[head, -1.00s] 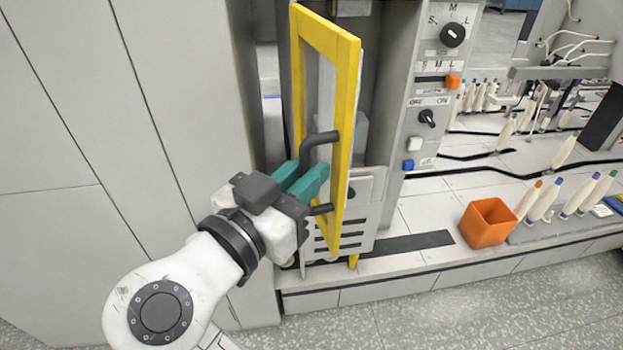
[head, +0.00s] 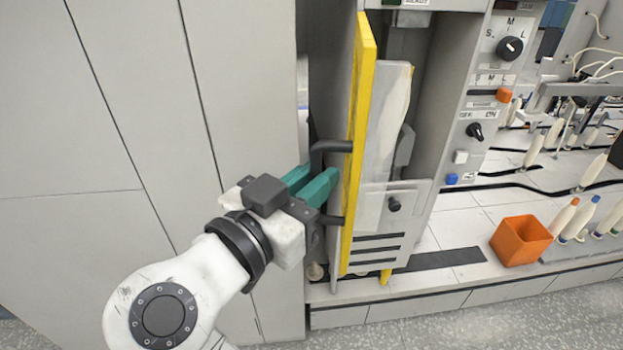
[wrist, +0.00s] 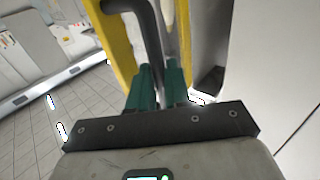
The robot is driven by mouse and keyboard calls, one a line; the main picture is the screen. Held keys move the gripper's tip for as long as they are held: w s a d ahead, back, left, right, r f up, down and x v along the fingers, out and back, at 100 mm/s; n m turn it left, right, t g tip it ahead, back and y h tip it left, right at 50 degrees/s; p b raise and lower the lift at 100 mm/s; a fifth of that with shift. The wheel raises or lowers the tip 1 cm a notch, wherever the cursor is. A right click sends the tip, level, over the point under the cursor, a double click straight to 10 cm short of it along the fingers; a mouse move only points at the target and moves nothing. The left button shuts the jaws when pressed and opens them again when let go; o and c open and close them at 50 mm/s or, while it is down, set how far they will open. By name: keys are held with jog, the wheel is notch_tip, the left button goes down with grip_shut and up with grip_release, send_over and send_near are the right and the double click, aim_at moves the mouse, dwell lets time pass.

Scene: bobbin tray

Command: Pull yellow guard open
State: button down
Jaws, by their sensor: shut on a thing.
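The yellow guard (head: 361,150) is a tall frame with a clear panel, seen nearly edge-on in the head view. It stands swung out from the machine cabinet. A dark bent handle (head: 331,147) is fixed to its left side. My gripper (head: 325,183), with green fingers, is shut on the handle from the left. In the wrist view the green fingers (wrist: 158,85) close on either side of the dark handle bar (wrist: 150,40), and the yellow frame (wrist: 118,45) rises behind. The part of the handle between the fingers is hidden.
Behind the guard is an open grey bay with a slotted plate (head: 378,245). A control panel with knobs (head: 509,48) stands to its right. An orange bin (head: 521,240) and several bobbins stand farther right. A tall grey cabinet wall (head: 130,130) is close on the left.

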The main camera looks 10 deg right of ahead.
jog(key=shift+w+d, duration=0.3)
jog(key=shift+d, duration=0.05)
jog(key=c, duration=1.2)
grip_release()
jog(key=shift+w+d, duration=0.1)
jog(key=shift+d, duration=0.15)
jog(key=shift+c, duration=0.2)
jog(key=shift+a, duration=0.15)
jog(key=shift+s+a, duration=0.45)
jog(key=p+v, duration=0.1)
jog(key=v, duration=0.8)
jog(key=shift+s+a, duration=0.25)
